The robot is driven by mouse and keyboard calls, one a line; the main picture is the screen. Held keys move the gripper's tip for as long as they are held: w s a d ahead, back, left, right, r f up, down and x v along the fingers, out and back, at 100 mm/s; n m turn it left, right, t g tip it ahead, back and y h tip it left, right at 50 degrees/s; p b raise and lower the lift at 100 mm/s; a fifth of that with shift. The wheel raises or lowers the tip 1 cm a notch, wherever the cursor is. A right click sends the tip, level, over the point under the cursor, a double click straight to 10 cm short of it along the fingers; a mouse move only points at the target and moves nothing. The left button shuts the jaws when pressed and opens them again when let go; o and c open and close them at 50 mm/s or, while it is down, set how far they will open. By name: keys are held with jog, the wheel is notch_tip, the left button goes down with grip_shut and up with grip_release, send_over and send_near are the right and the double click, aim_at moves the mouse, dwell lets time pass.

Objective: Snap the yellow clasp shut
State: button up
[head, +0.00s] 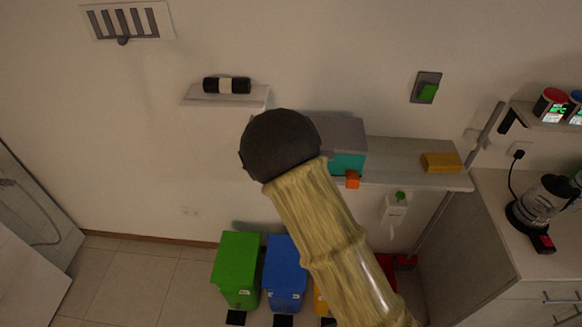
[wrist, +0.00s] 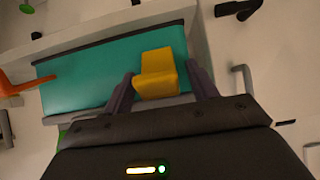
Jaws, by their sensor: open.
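The yellow clasp (wrist: 156,66) is a bent yellow piece on the front of a teal and grey box (wrist: 85,82). It stands out from the teal face in the wrist view; whether it is latched I cannot tell. My gripper (wrist: 160,72) is open, with one dark finger on each side of the yellow clasp. Whether a finger touches it is unclear. An orange clasp (wrist: 15,84) sticks out at the box's left in the wrist view. In the head view the box (head: 347,163) and orange clasp (head: 352,180) show, but my arm hides the yellow clasp and my gripper.
The box stands on a wall shelf (head: 410,172) with a yellow block (head: 440,162) at its right. A smaller shelf (head: 200,99) holds a black roll (head: 227,86). A green bin (head: 237,270) and a blue bin (head: 285,272) stand below. A coffee pot (head: 545,200) is on the right counter.

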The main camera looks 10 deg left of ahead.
jog(key=b+v, duration=0.1)
jog(key=v, duration=1.6)
jog(key=shift+r, duration=0.2)
jog(key=shift+c, duration=0.5)
jog(key=c, duration=0.3)
jog(key=shift+d+f, duration=0.1)
jog(key=shift+d, duration=0.15)
jog(key=c, duration=0.4)
jog(key=d, duration=0.1)
jog(key=d+f+g, duration=0.1)
jog(key=d, duration=0.1)
jog(key=d+g, duration=0.1)
jog(key=shift+s+d+f, duration=0.25)
jog(key=shift+d, duration=0.05)
grip_shut()
jog(key=s+d+g, duration=0.3)
jog(key=s+d, duration=0.3)
jog(key=d, duration=0.3)
jog(key=s+d+m+g+h, duration=0.1)
jog(key=s+d+g, duration=0.2)
jog(key=s+d, duration=0.4)
jog(key=d, duration=0.3)
jog(key=shift+s+d+f, duration=0.15)
jog(key=shift+s+d, duration=0.15)
jog(key=shift+s, duration=0.05)
